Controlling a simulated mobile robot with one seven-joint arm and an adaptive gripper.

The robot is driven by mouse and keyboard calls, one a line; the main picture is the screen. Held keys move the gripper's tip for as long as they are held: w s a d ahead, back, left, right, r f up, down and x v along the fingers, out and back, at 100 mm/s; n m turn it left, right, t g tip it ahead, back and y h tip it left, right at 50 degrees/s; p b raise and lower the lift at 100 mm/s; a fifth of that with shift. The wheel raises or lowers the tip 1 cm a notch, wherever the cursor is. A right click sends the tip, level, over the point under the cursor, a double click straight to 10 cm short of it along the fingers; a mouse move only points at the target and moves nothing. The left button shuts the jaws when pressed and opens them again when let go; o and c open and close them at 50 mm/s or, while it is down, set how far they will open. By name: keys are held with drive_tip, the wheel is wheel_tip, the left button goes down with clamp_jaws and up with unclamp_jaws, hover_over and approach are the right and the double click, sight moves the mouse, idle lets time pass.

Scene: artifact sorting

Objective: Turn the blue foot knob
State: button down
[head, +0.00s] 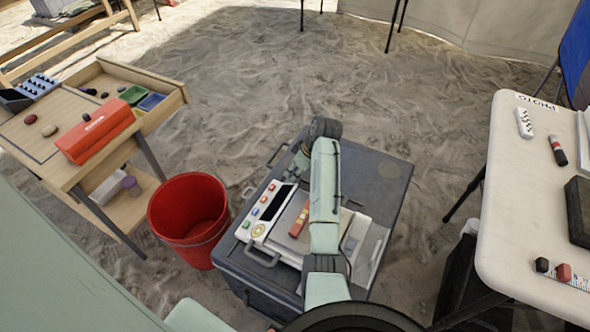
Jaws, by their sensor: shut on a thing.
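A white scale (276,243) sits on a dark grey-blue case (387,183). Its left panel has a black display (274,202), several coloured buttons and a round yellow level (258,230). A red block (299,218) lies on its grey pan (290,238). My gripper (292,172) is low at the scale's far corner, partly behind my arm. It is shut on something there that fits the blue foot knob. The fingertips are small, and no blue of the knob shows clearly.
A red bucket (190,213) stands left of the case. A wooden table (50,142) with a red box (95,132) and trays is at the left. A white table (512,192) is at the right. Open sand lies beyond the case.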

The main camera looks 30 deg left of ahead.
drive_tip(key=shift+n, duration=0.3)
drive_tip(key=c, duration=1.3)
unclamp_jaws()
drive_tip(key=shift+c, duration=0.2)
drive_tip(key=v, duration=1.2)
drive_tip(key=shift+w, duration=0.1)
